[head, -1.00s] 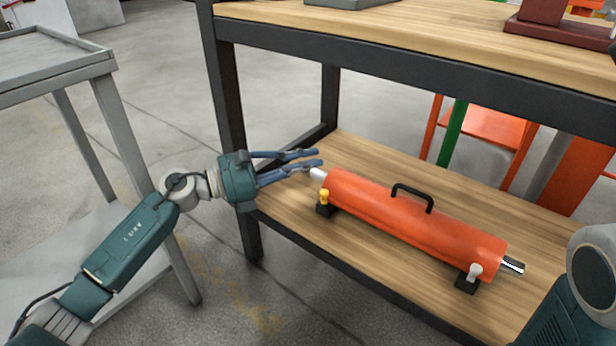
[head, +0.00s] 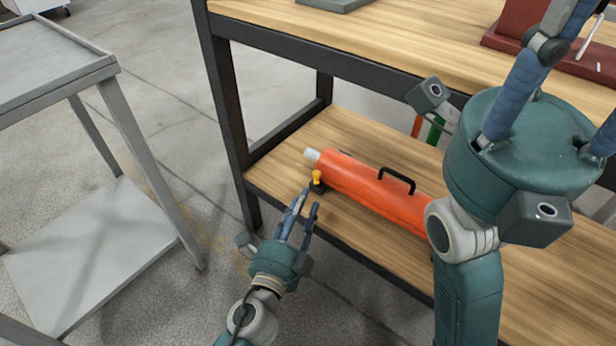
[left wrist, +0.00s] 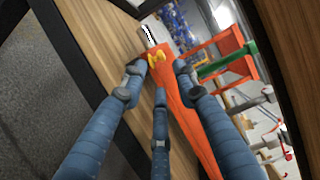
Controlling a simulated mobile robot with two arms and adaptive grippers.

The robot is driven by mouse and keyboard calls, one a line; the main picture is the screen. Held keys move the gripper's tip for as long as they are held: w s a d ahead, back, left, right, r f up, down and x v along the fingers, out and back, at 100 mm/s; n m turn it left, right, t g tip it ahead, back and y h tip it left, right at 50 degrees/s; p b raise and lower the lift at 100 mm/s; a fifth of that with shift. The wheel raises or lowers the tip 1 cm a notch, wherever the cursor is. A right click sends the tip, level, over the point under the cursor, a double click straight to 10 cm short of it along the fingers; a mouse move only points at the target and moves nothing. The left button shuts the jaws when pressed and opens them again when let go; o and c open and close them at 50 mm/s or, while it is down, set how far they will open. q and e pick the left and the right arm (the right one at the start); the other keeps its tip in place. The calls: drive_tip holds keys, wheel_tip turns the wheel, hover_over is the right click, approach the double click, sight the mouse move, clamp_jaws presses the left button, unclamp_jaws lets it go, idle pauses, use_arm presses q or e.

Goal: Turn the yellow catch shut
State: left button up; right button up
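The yellow catch (head: 317,177) is a small knob on a dark block at the left end of the orange cylinder (head: 375,193), on the lower wooden shelf. My left gripper (head: 307,203) is open and empty, just below and in front of the catch in the head view, apart from it. In the left wrist view the catch (left wrist: 156,57) shows beyond and between the spread blue fingertips (left wrist: 158,72). My right gripper (head: 530,145) is large in the foreground; its fingertips are cut off by the frame. My right arm hides the cylinder's right end.
The shelf's dark front rail and posts (head: 224,125) frame the lower shelf, with the upper wooden top (head: 400,30) above. A grey cart (head: 95,240) stands at left. Floor between cart and shelf is clear. A black handle (head: 397,178) rises from the cylinder.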

sight(315, 178)
use_arm(q)
drive_tip(key=x, duration=0.8)
drive_tip(key=shift+w+d, duration=0.1)
clamp_jaws()
